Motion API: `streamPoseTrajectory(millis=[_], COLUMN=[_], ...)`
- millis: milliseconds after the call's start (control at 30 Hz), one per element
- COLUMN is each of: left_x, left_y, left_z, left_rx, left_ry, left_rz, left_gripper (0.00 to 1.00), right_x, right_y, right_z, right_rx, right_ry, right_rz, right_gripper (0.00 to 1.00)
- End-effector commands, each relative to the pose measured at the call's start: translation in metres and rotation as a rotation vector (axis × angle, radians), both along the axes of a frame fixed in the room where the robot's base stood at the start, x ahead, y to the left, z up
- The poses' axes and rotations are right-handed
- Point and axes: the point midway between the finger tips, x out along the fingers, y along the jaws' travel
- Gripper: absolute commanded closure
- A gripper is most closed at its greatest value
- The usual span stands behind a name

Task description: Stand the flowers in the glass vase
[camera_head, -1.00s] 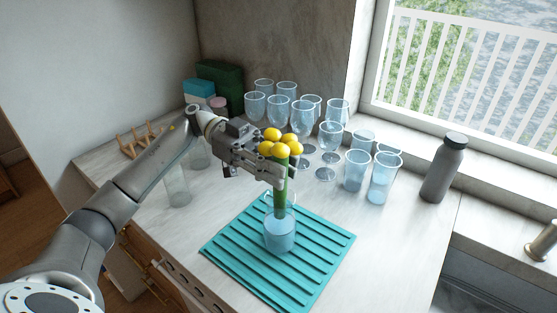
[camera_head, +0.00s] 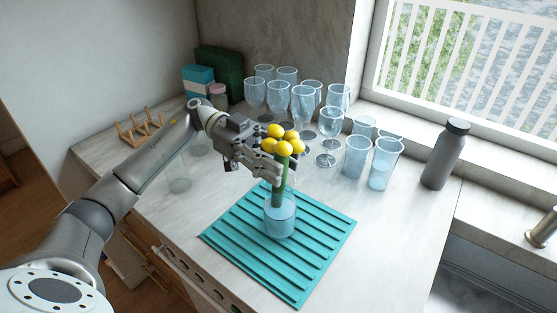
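The flowers, several round yellow heads (camera_head: 284,148) on a thick green stem (camera_head: 280,182), stand nearly upright with a slight tilt. My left gripper (camera_head: 274,172) comes in from the left and appears shut on the stem just below the heads; the fingers partly hide the contact. The clear glass vase (camera_head: 281,222), bluish inside, stands on the teal ribbed mat (camera_head: 320,235) directly below. The lower stem overlaps the vase mouth and appears to reach inside; its lower end is hard to make out. My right gripper is not in view.
Several glasses (camera_head: 302,103) crowd the counter behind the flowers, with tumblers (camera_head: 383,163) to their right. A grey bottle (camera_head: 445,155) stands further right. A wooden rack (camera_head: 138,128) and boxes (camera_head: 219,75) are at the back left. The counter right of the mat is clear.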

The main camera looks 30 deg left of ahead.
Motion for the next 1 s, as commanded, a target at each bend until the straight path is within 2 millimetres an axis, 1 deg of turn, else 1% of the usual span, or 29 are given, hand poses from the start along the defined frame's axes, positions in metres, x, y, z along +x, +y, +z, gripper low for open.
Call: streamPoseTrajectory(millis=[267, 333, 467, 567, 800, 900, 1000], left_x=[0.0, 0.0, 0.002, 0.004, 0.011, 0.014, 0.015], left_y=[0.0, 0.0, 0.009, 0.024, 0.074, 0.091, 0.103], left_z=[0.0, 0.0, 0.001, 0.003, 0.01, 0.012, 0.013], left_rx=[-0.001, 0.0, 0.001, 0.002, -0.001, 0.0, -0.001], left_ry=[-0.001, 0.0, 0.0, -0.001, 0.0, 0.0, 0.0], left_rz=[0.0, 0.0, 0.003, 0.005, 0.005, 0.004, 0.003], left_gripper=[0.51, 0.51, 0.51, 0.51, 0.51, 0.51, 0.51], right_x=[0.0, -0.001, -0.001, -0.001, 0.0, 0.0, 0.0], right_y=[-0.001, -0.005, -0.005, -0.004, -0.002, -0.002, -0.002], right_z=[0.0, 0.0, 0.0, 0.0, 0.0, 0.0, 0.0], right_rx=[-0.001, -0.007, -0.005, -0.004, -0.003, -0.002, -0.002], right_ry=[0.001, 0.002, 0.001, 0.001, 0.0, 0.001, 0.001], right_rz=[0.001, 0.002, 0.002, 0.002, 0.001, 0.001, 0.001], right_gripper=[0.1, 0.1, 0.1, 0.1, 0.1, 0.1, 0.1])
